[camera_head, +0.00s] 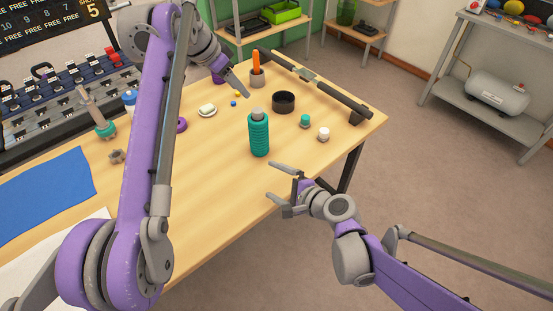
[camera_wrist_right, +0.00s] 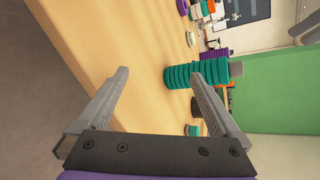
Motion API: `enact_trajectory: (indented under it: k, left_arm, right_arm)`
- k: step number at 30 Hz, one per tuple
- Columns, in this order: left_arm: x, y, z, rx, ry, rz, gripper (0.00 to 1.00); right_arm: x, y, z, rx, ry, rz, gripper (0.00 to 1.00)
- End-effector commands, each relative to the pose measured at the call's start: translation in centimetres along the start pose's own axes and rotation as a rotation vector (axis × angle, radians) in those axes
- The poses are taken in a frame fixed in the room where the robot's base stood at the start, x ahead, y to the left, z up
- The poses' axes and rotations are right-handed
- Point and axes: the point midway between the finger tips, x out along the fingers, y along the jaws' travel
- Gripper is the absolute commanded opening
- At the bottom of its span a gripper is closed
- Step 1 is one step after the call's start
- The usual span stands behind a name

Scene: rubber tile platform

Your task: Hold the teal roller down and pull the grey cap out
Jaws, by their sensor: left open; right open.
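The teal roller (camera_head: 259,136) stands upright on the wooden table, ribbed, with the grey cap (camera_head: 257,113) at its top. In the right wrist view the roller (camera_wrist_right: 180,76) lies sideways in the picture, its grey cap (camera_wrist_right: 236,69) pointing right. My left gripper (camera_head: 246,94) is above the table, just behind and left of the cap, apart from it; its jaws are open. My right gripper (camera_head: 270,182) is open and empty by the table's front edge, its fingers pointing toward the roller, with a gap between. It also shows in the right wrist view (camera_wrist_right: 160,75).
A black round dish (camera_head: 284,102), a teal-and-white small jar (camera_head: 305,121) and a white-capped jar (camera_head: 323,134) stand right of the roller. A cup with an orange handle (camera_head: 257,77) is behind it. A dark bar (camera_head: 318,83) runs along the table's far right edge.

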Motion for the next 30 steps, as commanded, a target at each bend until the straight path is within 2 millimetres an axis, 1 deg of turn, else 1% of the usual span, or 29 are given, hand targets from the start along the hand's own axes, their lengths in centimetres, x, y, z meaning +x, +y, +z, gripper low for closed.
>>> enact_trajectory:
  k: [1, 6, 9, 12, 15, 18, 23, 26, 30]
  left_arm:
    - [0.0, 0.0, 0.0, 0.000, 0.000, 0.000, 0.50]
    - [0.0, 0.0, 0.0, 0.000, 0.000, 0.000, 0.50]
    - [0.0, 0.0, 0.0, 0.000, 0.000, 0.000, 0.50]
    - [0.0, 0.0, 0.0, 0.000, 0.000, 0.000, 0.50]
    - [0.0, 0.0, 0.0, 0.000, 0.000, 0.000, 0.50]
    - [0.0, 0.0, 0.0, 0.000, 0.000, 0.000, 0.50]
    - [0.0, 0.0, 0.0, 0.000, 0.000, 0.000, 0.50]
    - [0.0, 0.0, 0.0, 0.000, 0.000, 0.000, 0.50]
    - [0.0, 0.0, 0.0, 0.000, 0.000, 0.000, 0.50]
  right_arm:
    - [1.3, -0.8, -0.5, 0.114, -0.020, -0.051, 1.00]
    - [4.5, -2.7, -2.3, 0.520, -0.104, -0.208, 1.00]
    - [5.8, -3.2, -3.7, 0.733, -0.154, -0.279, 1.00]
    - [6.6, -3.3, -4.9, 0.904, -0.197, -0.331, 1.00]
    - [7.2, -3.3, -5.8, 1.023, -0.228, -0.365, 1.00]
    - [7.5, -3.2, -6.3, 1.091, -0.247, -0.383, 1.00]
    - [8.6, -3.7, -6.6, 1.120, -0.256, -0.390, 1.00]
    - [9.9, -4.3, -6.5, 1.117, -0.256, -0.388, 1.00]
    - [12.3, -5.4, -6.5, 1.117, -0.255, -0.388, 1.00]
